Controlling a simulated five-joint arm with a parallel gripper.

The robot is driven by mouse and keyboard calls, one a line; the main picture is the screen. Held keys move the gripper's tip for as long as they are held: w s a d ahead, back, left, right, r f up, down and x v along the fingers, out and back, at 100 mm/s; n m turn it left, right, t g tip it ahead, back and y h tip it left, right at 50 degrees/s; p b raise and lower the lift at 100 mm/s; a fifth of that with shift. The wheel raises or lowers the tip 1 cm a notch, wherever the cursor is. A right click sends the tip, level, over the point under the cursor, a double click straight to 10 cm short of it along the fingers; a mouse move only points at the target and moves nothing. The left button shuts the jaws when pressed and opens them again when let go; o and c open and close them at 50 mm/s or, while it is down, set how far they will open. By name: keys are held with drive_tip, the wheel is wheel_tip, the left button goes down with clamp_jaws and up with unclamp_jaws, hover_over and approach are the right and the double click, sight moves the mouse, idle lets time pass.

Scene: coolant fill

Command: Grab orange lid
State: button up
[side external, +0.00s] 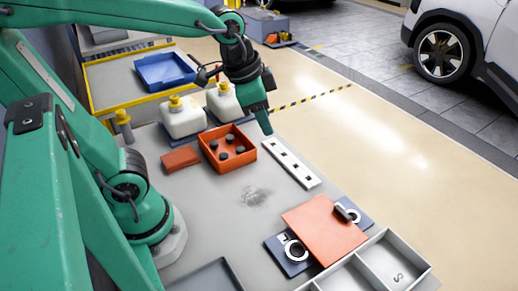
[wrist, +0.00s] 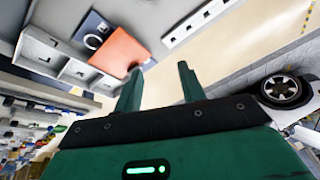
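My gripper (side external: 266,122) is above the table's far edge, well away from the lid. In the wrist view my gripper (wrist: 160,82) has its two fingers apart with nothing between them.
An orange bin (side external: 214,143) holds several dark knobs. A white slotted strip (side external: 289,162) lies right of it. White jugs with yellow caps (side external: 182,118) stand behind. A small orange block (side external: 180,159) and a grey compartment tray (side external: 383,254) are also there. The table's middle is clear.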

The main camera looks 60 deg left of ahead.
drive_tip(key=w+d+f+m+g, duration=0.2)
drive_tip(key=w+d+f+m, duration=0.2)
drive_tip(key=w+d+m, duration=0.25)
drive_tip(key=m+g, duration=0.2)
drive_tip(key=m, duration=0.4)
hover_over(342, 211)
drive_tip(key=f, duration=0.9)
drive_tip(key=shift+s+a, duration=0.1)
drive_tip(key=shift+s, duration=0.15)
drive_tip(key=shift+f, duration=1.25)
drive_tip(key=shift+f, duration=0.1)
drive_tip(key=shift+w+f, duration=0.15)
drive_tip(key=shift+f, duration=1.1)
drive_tip(key=shift+w+f, duration=0.1)
drive_tip(key=shift+f, duration=1.15)
clamp_jaws()
